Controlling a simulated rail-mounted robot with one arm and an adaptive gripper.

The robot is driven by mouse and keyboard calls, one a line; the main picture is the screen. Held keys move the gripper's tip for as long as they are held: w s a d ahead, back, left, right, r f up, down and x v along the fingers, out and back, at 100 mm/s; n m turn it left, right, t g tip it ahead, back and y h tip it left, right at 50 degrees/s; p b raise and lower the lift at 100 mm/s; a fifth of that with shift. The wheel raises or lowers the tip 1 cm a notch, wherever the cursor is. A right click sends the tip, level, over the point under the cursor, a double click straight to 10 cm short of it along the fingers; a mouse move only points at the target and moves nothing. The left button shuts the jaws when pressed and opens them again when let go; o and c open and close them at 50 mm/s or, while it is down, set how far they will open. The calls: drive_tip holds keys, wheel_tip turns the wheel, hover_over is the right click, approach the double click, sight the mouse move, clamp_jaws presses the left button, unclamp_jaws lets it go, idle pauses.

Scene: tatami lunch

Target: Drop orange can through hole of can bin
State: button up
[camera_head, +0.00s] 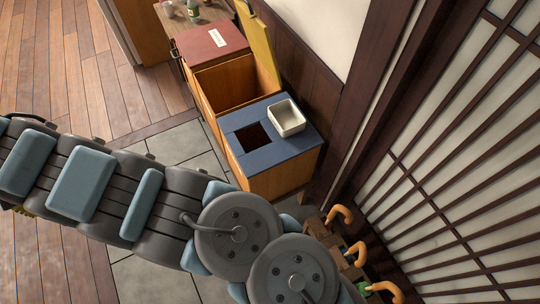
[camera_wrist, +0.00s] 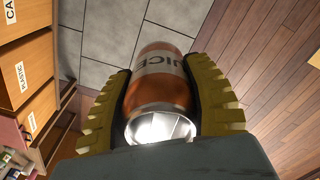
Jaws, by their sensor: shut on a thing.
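My gripper (camera_wrist: 165,98) is shut on the orange juice can (camera_wrist: 164,88), one yellow ribbed finger on each side of it. The can's silver end faces the wrist camera, and it is over the grey tile floor. In the head view the gripper and can do not show. A wooden bin with a blue top (camera_head: 292,157) and a dark square hole (camera_head: 251,138) stands in the middle; it appears to be the can bin. Its front (camera_wrist: 15,15), with a partly cut-off label starting "CA", shows at the upper left of the wrist view. The can is apart from the bin there.
A white square dish (camera_head: 287,118) sits on the blue top beside the hole. Behind is an open bin with a raised yellow lid (camera_head: 258,45), then a red-topped bin (camera_head: 214,42). Orange-handled umbrellas (camera_head: 341,215) stand near the lattice screen (camera_head: 455,150). Tile floor (camera_head: 178,143) is clear.

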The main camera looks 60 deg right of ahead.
drive_tip(key=s+d+f, duration=0.1)
drive_tip(key=d+f, duration=0.2)
drive_tip(key=d, duration=0.7)
drive_tip(key=s+d+f+p, duration=0.1)
drive_tip(key=d+f, duration=0.1)
drive_tip(key=d, duration=0.8)
drive_tip(key=s+d+f, duration=0.2)
drive_tip(key=d+f, duration=0.1)
drive_tip(key=d, duration=0.7)
drive_tip(key=s+d+f+p, duration=0.1)
drive_tip(key=s+d+f, duration=0.4)
drive_tip(key=s+d, duration=0.6)
drive_tip(key=s+d+f+p, duration=0.1)
drive_tip(key=s+d+f, duration=0.4)
drive_tip(key=s+d, duration=0.65)
wheel_tip(320, 180, down, 6)
drive_tip(key=w+d+b, duration=0.2)
drive_tip(key=b, duration=0.4)
drive_tip(key=shift+w+d+b, duration=0.15)
drive_tip(key=shift+w+b, duration=0.05)
drive_tip(key=shift+b, duration=0.2)
drive_tip(key=shift+f, duration=0.1)
drive_tip(key=o, duration=1)
